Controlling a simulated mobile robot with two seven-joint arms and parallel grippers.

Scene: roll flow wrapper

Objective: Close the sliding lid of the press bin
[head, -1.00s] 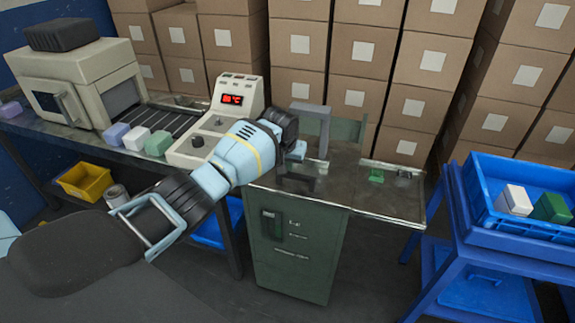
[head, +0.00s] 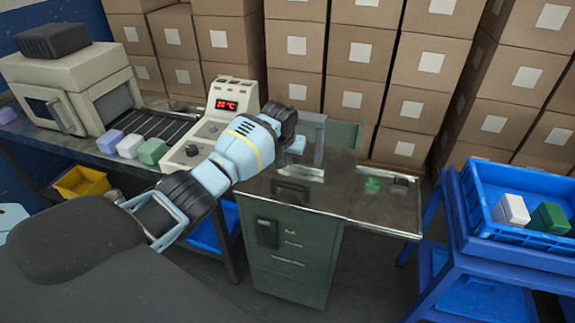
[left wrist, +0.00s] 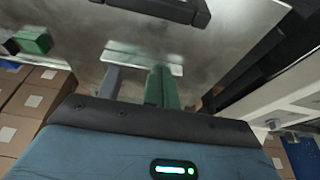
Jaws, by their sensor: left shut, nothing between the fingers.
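The press bin appears to be the green cabinet (head: 290,248) with the flat metal top (head: 335,193). A dark bar handle (head: 290,191) stands on this top near the front; it also shows at the upper edge of the left wrist view (left wrist: 165,8). I cannot tell the lid's edges from the metal top. My left gripper (head: 296,145) is shut and empty, above and behind the handle and apart from it, beside a grey upright post (head: 319,142). My right gripper is out of view.
A green block (head: 373,185) and a dark block (head: 399,183) lie on the right of the top. A blue crate (head: 470,215) with blocks stands farther right. A control box (head: 205,130) and conveyor stand left. Stacked cartons (head: 365,70) close off the back.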

